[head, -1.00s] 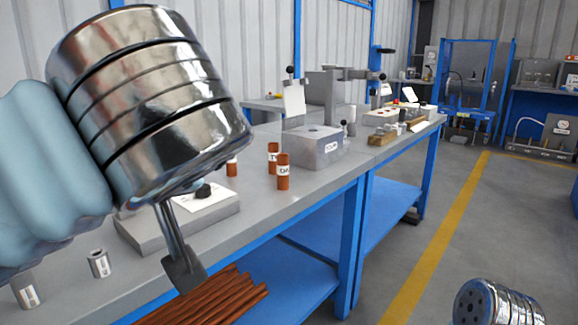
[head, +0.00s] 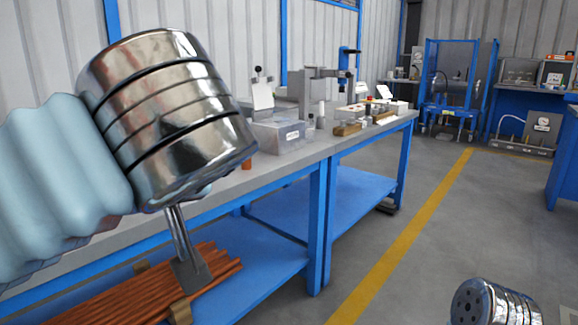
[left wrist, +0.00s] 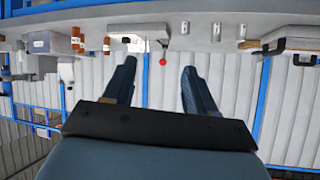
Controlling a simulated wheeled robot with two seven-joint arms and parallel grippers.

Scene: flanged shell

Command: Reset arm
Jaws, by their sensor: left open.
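My left arm comes in from the left in the head view, with a ribbed pale blue sleeve and a banded silver wrist. My left gripper (head: 190,268) points down in front of the workbench (head: 352,148), away from the things on it. Its two dark fingers show spread apart in the left wrist view (left wrist: 158,78), with nothing between them. A silver banded cylinder, likely my right wrist, shows at the bottom right of the head view; no right fingers are visible there. No flanged shell can be made out.
Copper-coloured rods (head: 130,296) lie on the blue lower shelf (head: 262,256). A grey box (head: 277,136) and other equipment stand on the bench. A blue-framed cart (head: 450,88) stands at the back.

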